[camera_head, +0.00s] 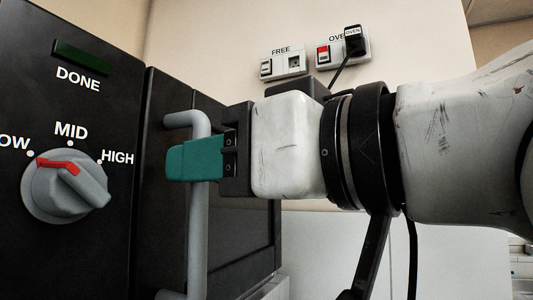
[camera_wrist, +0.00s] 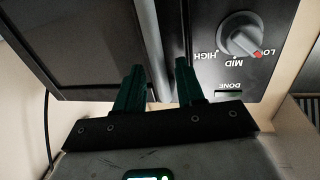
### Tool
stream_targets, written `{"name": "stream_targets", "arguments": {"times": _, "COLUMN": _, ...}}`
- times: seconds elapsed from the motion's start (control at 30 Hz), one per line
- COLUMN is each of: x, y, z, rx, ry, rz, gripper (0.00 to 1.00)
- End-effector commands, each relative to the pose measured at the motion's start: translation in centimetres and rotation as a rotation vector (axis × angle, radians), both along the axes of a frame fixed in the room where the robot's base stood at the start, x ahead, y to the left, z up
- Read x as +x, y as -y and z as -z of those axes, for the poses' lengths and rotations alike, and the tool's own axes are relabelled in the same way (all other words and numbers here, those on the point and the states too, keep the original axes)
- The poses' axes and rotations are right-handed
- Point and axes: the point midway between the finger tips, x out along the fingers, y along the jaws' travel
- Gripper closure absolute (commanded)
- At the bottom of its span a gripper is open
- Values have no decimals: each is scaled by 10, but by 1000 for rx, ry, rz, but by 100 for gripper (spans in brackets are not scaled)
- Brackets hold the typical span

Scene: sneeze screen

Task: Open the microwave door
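The black microwave's door (camera_head: 235,235) stands right of the control panel (camera_head: 75,215) in the head view and looks shut, level with the panel. Its grey bar handle (camera_head: 197,245) runs upright along the door's edge near the panel. My gripper (camera_head: 185,160) is at the upper part of the handle, its teal fingers pointing at the microwave. In the wrist view, the two fingers of my gripper (camera_wrist: 159,67) stand apart, one on each side of the handle (camera_wrist: 153,40). A narrow gap seems to show beside the handle, so the fingers look open around it.
The panel carries a grey dial (camera_head: 62,187) with a red pointer and a dark DONE light (camera_head: 82,57). On the wall behind are a FREE socket (camera_head: 283,64) and an OVEN socket (camera_head: 325,54) with a black plug (camera_head: 354,40). Its cable hangs behind my arm.

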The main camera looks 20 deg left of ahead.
Motion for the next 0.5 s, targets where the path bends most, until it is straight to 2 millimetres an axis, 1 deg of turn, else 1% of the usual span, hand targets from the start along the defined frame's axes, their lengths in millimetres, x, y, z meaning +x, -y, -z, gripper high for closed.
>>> {"name": "stream_targets", "arguments": {"times": 0.1, "x": 4, "y": -12, "z": -1, "rx": 0, "ry": -2, "rz": -1, "gripper": 62}}
{"name": "stream_targets", "arguments": {"times": 0.2, "x": 6, "y": -17, "z": 0, "rx": 0, "ry": -1, "rz": 0, "gripper": 62}}
{"name": "stream_targets", "arguments": {"times": 0.5, "x": 7, "y": -19, "z": 0, "rx": 1, "ry": 0, "rz": 1, "gripper": 62}}
